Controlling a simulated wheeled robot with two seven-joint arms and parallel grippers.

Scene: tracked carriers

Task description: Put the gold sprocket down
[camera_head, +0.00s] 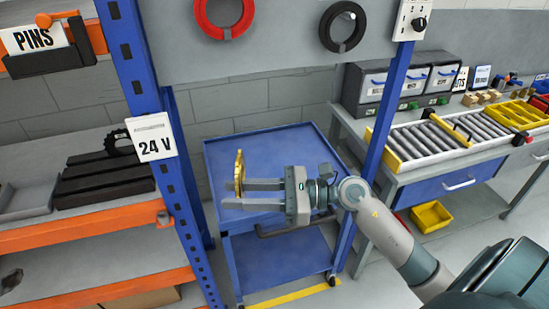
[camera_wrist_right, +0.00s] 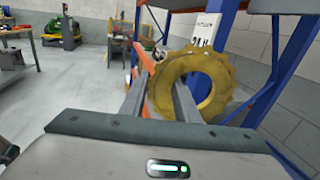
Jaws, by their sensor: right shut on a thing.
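The gold sprocket (camera_head: 239,165) is a toothed ring, seen nearly edge-on and upright in the head view. My right gripper (camera_head: 236,194) is shut on it, with the fingers pointing left and the sprocket at their tips. They appear above the blue cart (camera_head: 290,150), over the left part of its top; the height of the gap is hard to tell. In the right wrist view the sprocket (camera_wrist_right: 163,84) shows its face and open centre, at the ends of the two fingers. My left gripper is not in view.
A blue upright with a "24 V" sign (camera_head: 152,137) stands left of the cart, beside an orange-edged shelf (camera_head: 90,235) holding dark racks. A bench with a roller tray (camera_head: 440,140) is at the right. The visible cart top looks clear.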

